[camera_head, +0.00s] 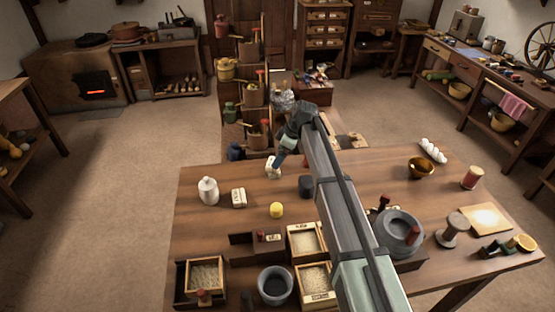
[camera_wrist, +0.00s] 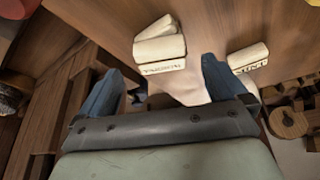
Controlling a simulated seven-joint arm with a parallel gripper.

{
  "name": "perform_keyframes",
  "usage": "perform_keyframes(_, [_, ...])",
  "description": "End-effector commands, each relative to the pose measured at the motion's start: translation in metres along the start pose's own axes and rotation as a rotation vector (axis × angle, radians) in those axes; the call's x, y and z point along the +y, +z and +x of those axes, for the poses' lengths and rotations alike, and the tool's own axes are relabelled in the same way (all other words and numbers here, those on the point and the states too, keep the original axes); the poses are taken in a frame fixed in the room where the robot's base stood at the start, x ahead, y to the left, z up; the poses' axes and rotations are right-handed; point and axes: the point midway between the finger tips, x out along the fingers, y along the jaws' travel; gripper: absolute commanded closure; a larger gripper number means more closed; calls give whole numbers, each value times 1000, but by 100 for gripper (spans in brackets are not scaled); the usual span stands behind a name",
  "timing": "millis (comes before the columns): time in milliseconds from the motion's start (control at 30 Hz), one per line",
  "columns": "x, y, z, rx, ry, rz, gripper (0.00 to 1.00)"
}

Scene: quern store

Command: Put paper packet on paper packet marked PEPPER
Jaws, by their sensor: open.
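In the head view, my gripper (camera_head: 278,161) is low over the far edge of the table, beside a pale paper packet (camera_head: 272,172). Another pale paper packet (camera_head: 238,197) with a dark label stands nearer, beside the white jar. In the wrist view, my gripper (camera_wrist: 162,68) is open. A labelled pale packet (camera_wrist: 160,48) shows beyond and between its fingers, with a tilted pale piece against its far side. A second labelled packet (camera_wrist: 248,57) is by the right finger. The labels are too small to read surely, so I cannot tell which is PEPPER.
A white jar (camera_head: 208,191), a yellow cylinder (camera_head: 277,210) and a dark cup (camera_head: 306,187) stand on the table (camera_head: 340,190). Open wooden boxes (camera_head: 206,275) and a grey bowl (camera_head: 276,286) are at the front. A grey quern (camera_head: 400,232) stands right of my arm.

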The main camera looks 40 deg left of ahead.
Motion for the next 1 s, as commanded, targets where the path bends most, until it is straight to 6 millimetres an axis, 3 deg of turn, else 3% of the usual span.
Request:
perform_keyframes(300, [0, 0, -58, 1, 1, 0, 1])
perform_keyframes(500, [0, 0, -79, 0, 1, 0, 1])
perform_keyframes(1000, [0, 0, -85, 0, -1, 0, 1])
